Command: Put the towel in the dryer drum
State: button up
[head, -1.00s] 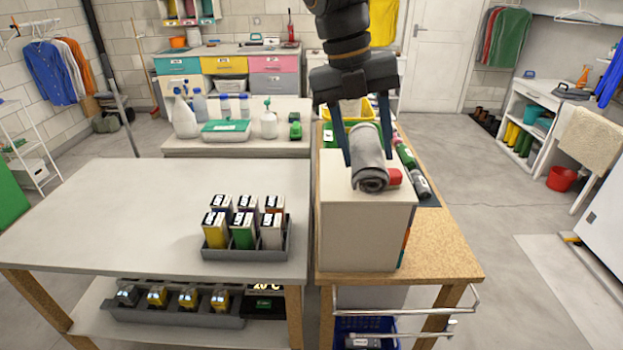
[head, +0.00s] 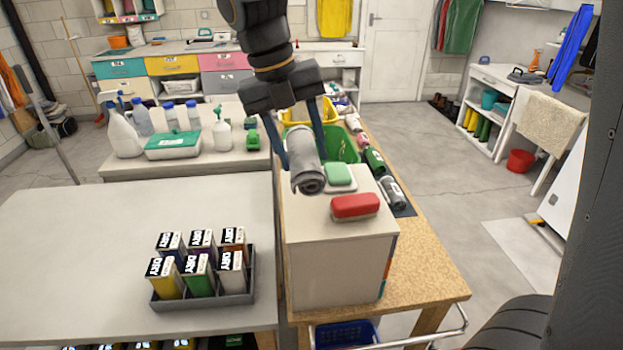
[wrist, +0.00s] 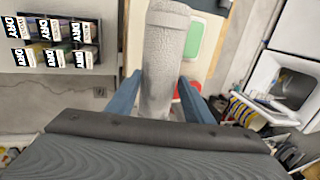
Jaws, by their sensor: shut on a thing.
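A rolled grey towel (head: 307,174) hangs between the two blue fingers of my gripper (head: 299,150) in the head view. The gripper is shut on it and holds it near the left part of the beige cabinet top. The towel also shows in the wrist view (wrist: 166,50), with a blue finger on each side. The dryer drum cannot be made out for certain; a white machine (head: 566,200) stands at the right edge in the head view, partly hidden by my own body. In the wrist view a white unit with a dark opening (wrist: 283,82) is at the right.
A red soap-like box (head: 354,206) and a green one (head: 340,177) lie on the beige cabinet (head: 340,260). A dark tray (head: 237,297) of several labelled boxes stands on the left table. Open floor lies right of the wooden bench (head: 425,285).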

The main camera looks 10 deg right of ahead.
notch_tip(320, 180, down, 7)
jog(key=shift+s+a+f+p, duration=0.1)
jog(key=shift+a+f+p, duration=0.05)
jog(key=shift+p, duration=0.5)
jog(key=o, duration=1.3)
jog(key=shift+f, duration=0.1)
